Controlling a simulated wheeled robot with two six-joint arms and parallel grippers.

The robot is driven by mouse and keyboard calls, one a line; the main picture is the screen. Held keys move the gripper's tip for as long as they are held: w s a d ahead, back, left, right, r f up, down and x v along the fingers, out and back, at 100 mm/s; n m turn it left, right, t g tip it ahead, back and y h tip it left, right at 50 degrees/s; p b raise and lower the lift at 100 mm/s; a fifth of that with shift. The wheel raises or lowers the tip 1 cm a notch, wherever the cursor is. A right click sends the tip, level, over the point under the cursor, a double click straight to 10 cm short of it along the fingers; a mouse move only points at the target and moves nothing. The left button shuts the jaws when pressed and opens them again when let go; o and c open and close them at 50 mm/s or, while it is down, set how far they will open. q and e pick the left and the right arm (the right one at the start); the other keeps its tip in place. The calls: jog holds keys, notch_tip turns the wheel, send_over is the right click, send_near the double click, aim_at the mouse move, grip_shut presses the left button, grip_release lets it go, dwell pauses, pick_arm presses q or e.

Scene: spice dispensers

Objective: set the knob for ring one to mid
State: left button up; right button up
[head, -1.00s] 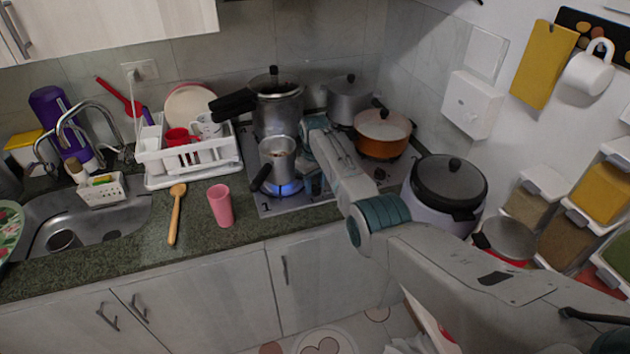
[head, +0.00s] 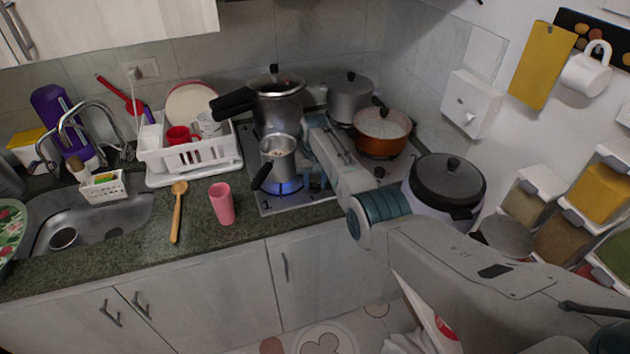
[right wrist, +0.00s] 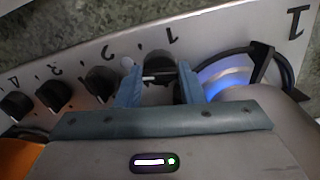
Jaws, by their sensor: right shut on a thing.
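The knob for ring one (right wrist: 158,66) is black and sits on the steel hob panel beside a printed 1, in the right wrist view. My right gripper (right wrist: 159,78) is shut on it, with one blue-grey finger on each side. Ring one (right wrist: 236,82) is beside it and glows blue. In the head view, blue flame burns on ring one (head: 285,187) under a small metal pot (head: 278,158) with a dark handle. My right arm reaches over the hob (head: 300,200) there and hides most of the knobs. My left gripper is not in view.
Other black knobs (right wrist: 103,83) line the panel beside the gripper. A pressure cooker (head: 277,105), a grey pot (head: 350,100) and an orange pan (head: 380,130) stand behind or beside my arm. A pink cup (head: 222,203) and wooden spoon (head: 177,210) are on the counter to the left.

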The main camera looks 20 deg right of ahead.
aim_at(315, 184)
jog(key=shift+r, duration=0.1)
jog(key=o, duration=1)
notch_tip(315, 184, up, 11)
jog(key=shift+f+b, duration=0.15)
jog(key=shift+b, duration=1.1)
